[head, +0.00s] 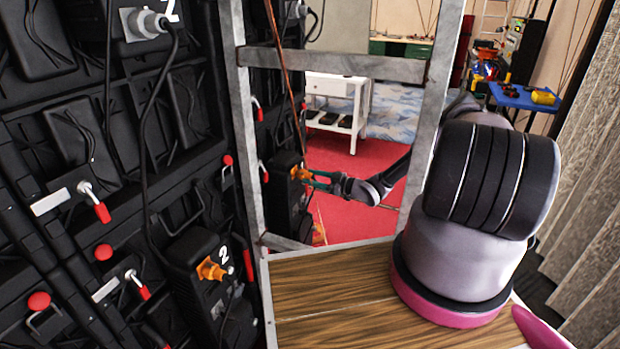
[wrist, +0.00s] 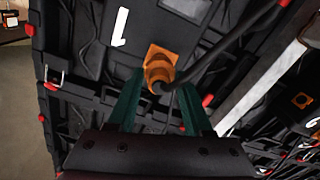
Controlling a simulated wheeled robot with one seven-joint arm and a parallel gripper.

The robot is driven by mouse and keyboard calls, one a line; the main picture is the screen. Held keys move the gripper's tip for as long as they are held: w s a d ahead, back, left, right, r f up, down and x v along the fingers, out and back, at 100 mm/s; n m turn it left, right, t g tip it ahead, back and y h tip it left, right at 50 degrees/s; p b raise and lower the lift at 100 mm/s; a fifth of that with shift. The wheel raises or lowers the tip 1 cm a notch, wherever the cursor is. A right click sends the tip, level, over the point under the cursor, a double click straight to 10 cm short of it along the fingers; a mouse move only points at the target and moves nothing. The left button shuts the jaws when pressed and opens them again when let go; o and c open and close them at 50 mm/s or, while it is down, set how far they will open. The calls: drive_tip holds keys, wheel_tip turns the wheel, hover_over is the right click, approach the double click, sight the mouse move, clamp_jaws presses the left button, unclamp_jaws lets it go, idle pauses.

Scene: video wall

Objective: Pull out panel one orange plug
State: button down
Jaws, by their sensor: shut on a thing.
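The panel one orange plug (head: 300,173) sits at the dark panel beyond the grey metal frame, and in the wrist view its orange body (wrist: 160,62) is below a white number 1 (wrist: 120,27). A black cable runs from it to the upper right. My gripper (head: 312,176) reaches it from the right in the head view. In the wrist view the green fingers of my gripper (wrist: 162,86) are on either side of the plug, shut on it. The plug still appears to be at its socket; the contact faces are partly hidden.
Another orange plug (head: 211,268) is on the nearer panel marked 2. Grey frame posts (head: 438,100) and a crossbar (head: 335,64) stand close around my arm. Red-handled latches (head: 102,212) and cables project from the video wall. A white trolley (head: 338,88) stands behind on red floor.

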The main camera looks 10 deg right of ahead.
drive_tip(key=shift+s+d+f, duration=0.1)
drive_tip(key=c, duration=0.6)
unclamp_jaws()
drive_tip(key=shift+c, duration=0.2)
drive_tip(key=shift+d, duration=0.1)
drive_tip(key=v, duration=1.1)
